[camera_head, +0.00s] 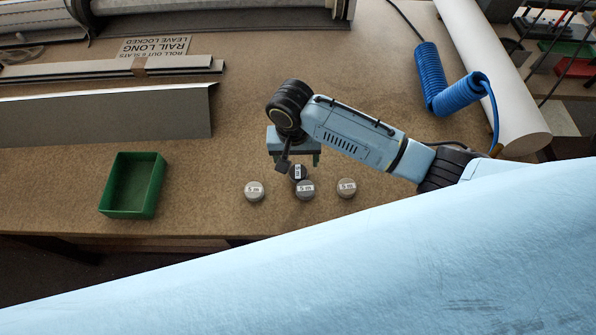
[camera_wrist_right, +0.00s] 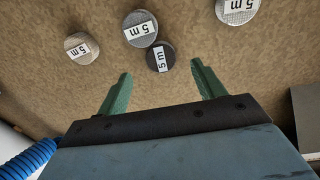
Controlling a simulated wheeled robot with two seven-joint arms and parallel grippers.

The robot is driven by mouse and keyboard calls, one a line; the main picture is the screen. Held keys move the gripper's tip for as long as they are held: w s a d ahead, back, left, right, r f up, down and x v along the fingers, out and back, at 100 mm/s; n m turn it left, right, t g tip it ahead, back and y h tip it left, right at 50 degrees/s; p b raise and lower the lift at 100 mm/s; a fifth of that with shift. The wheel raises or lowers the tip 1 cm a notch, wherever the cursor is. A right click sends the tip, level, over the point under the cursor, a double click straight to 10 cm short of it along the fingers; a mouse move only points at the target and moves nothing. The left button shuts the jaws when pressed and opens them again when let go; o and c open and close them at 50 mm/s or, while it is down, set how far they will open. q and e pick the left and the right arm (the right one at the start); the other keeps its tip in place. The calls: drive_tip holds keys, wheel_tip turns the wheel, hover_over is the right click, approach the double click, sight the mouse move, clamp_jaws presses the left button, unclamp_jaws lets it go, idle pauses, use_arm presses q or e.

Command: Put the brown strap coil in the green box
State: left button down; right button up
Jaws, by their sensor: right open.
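Several round strap coils with white "5 m" labels lie close together on the brown bench. The brownish one, the most brown-looking strap coil (camera_head: 346,188), is the rightmost in the head view and the leftmost in the wrist view (camera_wrist_right: 82,48). Its tint differs only slightly from the greys. The open green box (camera_head: 133,186) stands at the left and looks empty. My right gripper (camera_head: 303,162) points down over the coils, open and empty. In the wrist view its fingertips (camera_wrist_right: 161,70) are apart, with the dark coil just beyond them. My left gripper is not in view.
A dark coil (camera_head: 298,172) touches or nearly touches a grey coil (camera_head: 305,190); a lighter grey coil (camera_head: 255,191) lies left. Long metal profiles (camera_head: 110,118) lie behind the box. A blue spiral hose (camera_head: 432,80) and white roll (camera_head: 495,80) are right. Bench between box and coils is clear.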

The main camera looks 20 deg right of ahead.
sight(298, 171)
wheel_tip(298, 171, down, 6)
drive_tip(key=shift+w+d+r, duration=0.1)
drive_tip(key=shift+d+r, duration=0.05)
drive_tip(key=shift+r, duration=0.05)
drive_tip(key=c, duration=1.2)
